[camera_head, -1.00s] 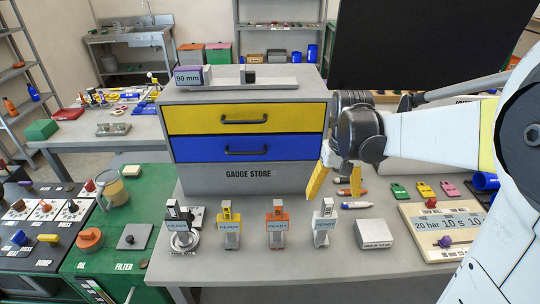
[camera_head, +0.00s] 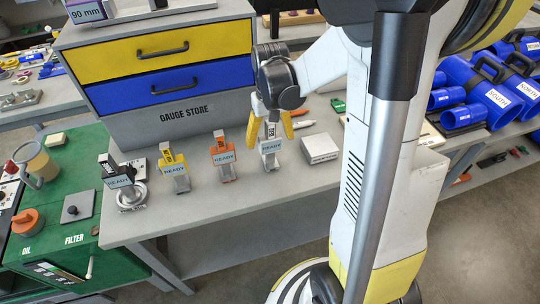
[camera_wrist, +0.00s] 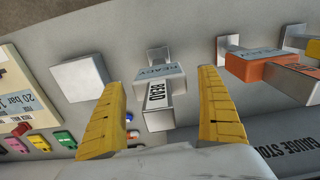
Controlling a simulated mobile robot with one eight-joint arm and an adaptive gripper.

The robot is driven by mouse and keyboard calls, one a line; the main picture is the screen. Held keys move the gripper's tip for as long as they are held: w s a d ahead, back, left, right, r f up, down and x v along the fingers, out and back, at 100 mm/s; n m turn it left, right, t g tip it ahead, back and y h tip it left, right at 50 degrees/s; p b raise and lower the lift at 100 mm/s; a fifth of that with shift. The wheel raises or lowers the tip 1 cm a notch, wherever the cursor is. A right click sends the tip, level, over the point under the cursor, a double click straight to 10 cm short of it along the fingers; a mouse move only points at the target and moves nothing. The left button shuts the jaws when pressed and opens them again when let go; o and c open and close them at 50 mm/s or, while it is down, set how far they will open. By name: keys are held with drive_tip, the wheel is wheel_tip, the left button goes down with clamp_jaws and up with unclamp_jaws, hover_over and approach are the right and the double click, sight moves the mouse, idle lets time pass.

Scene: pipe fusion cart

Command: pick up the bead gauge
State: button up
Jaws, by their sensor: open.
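A white gauge (camera_head: 270,147) with a blue READY tag stands upright on the grey bench, last on the right in a row of gauges. Its top block bears short black lettering, hard to read, and I cannot confirm it says bead. My gripper (camera_head: 270,139) is open over it, with one yellow finger on each side of its top. In the wrist view the gauge (camera_wrist: 157,96) sits between the two spread fingers of my gripper (camera_wrist: 163,80), with gaps on both sides. I see no finger touching it.
An orange gauge (camera_head: 223,158), a yellow gauge (camera_head: 173,168) and a black-topped gauge (camera_head: 122,182) stand to the left. A pale block (camera_head: 320,148) lies close on the right. The gauge store cabinet (camera_head: 175,125) rises behind. The front strip of the bench is clear.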

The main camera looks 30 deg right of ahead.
sight(270, 127)
drive_tip(key=c, duration=1.5)
drive_tip(key=shift+r, duration=0.15)
drive_tip(key=shift+r+p, duration=0.4)
drive_tip(key=shift+r, duration=0.2)
wheel_tip(270, 127, up, 3)
drive_tip(key=shift+r+p, duration=0.1)
drive_tip(key=shift+p, duration=0.65)
drive_tip(key=s+d+r+p, duration=0.1)
drive_tip(key=s+d+r, duration=0.1)
drive_tip(key=s, duration=0.1)
drive_tip(key=s+d+r+p, duration=0.1)
drive_tip(key=s+d+r, duration=0.1)
drive_tip(key=s, duration=0.1)
drive_tip(key=s+d+r+p, duration=0.1)
drive_tip(key=s+d+r, duration=0.1)
drive_tip(key=s+d, duration=0.1)
drive_tip(key=shift+s+d+r, duration=0.1)
drive_tip(key=shift+r, duration=0.15)
